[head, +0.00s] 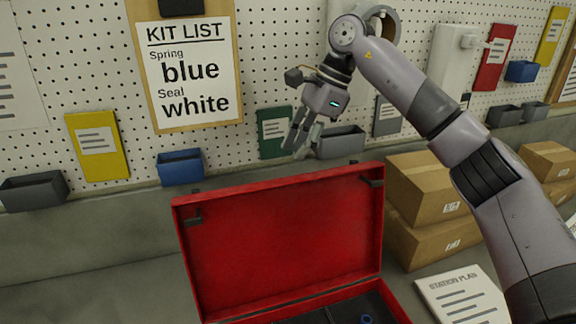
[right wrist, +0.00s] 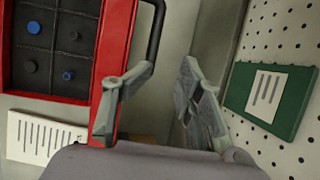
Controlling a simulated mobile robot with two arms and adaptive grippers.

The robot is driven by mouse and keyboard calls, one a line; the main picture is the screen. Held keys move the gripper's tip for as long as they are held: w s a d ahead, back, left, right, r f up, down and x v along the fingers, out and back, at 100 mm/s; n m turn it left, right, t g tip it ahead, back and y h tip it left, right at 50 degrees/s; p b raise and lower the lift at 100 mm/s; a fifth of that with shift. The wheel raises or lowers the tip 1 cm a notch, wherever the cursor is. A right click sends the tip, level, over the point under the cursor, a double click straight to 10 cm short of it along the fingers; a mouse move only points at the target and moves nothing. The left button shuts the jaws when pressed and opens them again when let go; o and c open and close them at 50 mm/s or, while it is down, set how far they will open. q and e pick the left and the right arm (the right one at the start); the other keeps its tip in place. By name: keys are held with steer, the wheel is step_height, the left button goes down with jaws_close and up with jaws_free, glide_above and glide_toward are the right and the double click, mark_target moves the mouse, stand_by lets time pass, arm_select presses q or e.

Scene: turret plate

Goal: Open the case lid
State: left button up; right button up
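The red case lid (head: 285,245) stands raised, roughly upright, in the lower middle of the head view. The case body (head: 395,290) shows below it, with part of its dark interior (head: 345,308). The right wrist view shows the dark interior (right wrist: 55,50), the red edge (right wrist: 116,45) and a black handle (right wrist: 154,30). My right gripper (head: 298,146) is above and behind the lid's top edge, apart from it in the head view. Its fingers (right wrist: 160,95) are spread with nothing between them. My left gripper is not in view.
Cardboard boxes (head: 425,190) stand right of the case, with a station plan sheet (head: 462,296) in front. The pegboard behind holds the kit list (head: 190,75), a blue bin (head: 180,167) and a green booklet (head: 272,130). The bench left of the case is clear.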

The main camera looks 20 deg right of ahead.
steer(key=v, duration=0.2)
steer(key=a+v, duration=0.1)
steer(key=v, duration=0.2)
steer(key=shift+r, duration=0.3)
steer(key=shift+s, duration=0.1)
